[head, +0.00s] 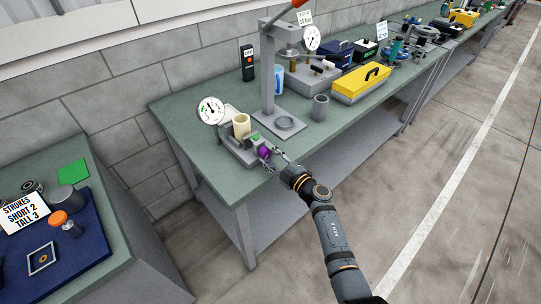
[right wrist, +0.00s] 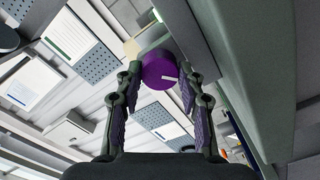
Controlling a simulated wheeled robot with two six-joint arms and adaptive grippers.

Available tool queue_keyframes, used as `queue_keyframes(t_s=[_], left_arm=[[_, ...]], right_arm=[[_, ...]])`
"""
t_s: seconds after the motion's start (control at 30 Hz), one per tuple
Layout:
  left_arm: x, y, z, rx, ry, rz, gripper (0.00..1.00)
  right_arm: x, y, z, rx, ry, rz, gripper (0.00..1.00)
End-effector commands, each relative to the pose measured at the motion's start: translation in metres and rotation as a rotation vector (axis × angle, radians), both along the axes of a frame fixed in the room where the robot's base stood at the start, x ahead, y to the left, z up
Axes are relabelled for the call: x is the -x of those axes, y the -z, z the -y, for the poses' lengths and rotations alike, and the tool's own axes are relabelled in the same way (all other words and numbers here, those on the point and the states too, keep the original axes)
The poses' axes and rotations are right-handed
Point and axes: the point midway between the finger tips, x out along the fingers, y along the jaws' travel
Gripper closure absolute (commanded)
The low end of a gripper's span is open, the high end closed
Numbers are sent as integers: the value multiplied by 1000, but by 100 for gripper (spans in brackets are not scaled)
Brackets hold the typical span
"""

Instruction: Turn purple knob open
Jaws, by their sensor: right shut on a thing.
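The purple knob (head: 264,152) sits on the front of a small grey fixture (head: 236,150) near the front edge of the green bench. My right gripper (head: 272,157) reaches it from the front right. In the right wrist view the purple knob (right wrist: 160,69) has a short white mark near its right side, and the fingers of my right gripper (right wrist: 163,75) stand on either side of it, shut on it. The fixture carries a cream cylinder (head: 241,125), a green block (head: 255,138) and a round white gauge (head: 211,111). My left gripper is not in view.
A grey press (head: 268,75) with a red-tipped lever stands just behind the fixture. A grey cup (head: 320,107) and a yellow toolbox (head: 361,83) stand to the right. A second bench with a blue mat (head: 88,262) is at lower left. The floor at right is clear.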

Motion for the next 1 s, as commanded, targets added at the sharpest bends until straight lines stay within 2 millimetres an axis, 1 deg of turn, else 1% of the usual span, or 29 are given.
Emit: queue_keyframes(t_s=[0.27, 0.6, 0.8, 1.0], left_arm=[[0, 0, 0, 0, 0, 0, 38], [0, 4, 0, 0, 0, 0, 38], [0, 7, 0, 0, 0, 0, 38], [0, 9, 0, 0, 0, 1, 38]], right_arm=[[0, 1, 0, 211, -1, 152, 93], [0, 1, 0, 454, -1, 330, 93], [0, 1, 0, 563, -1, 408, 93], [0, 1, 0, 632, -1, 459, 93]])
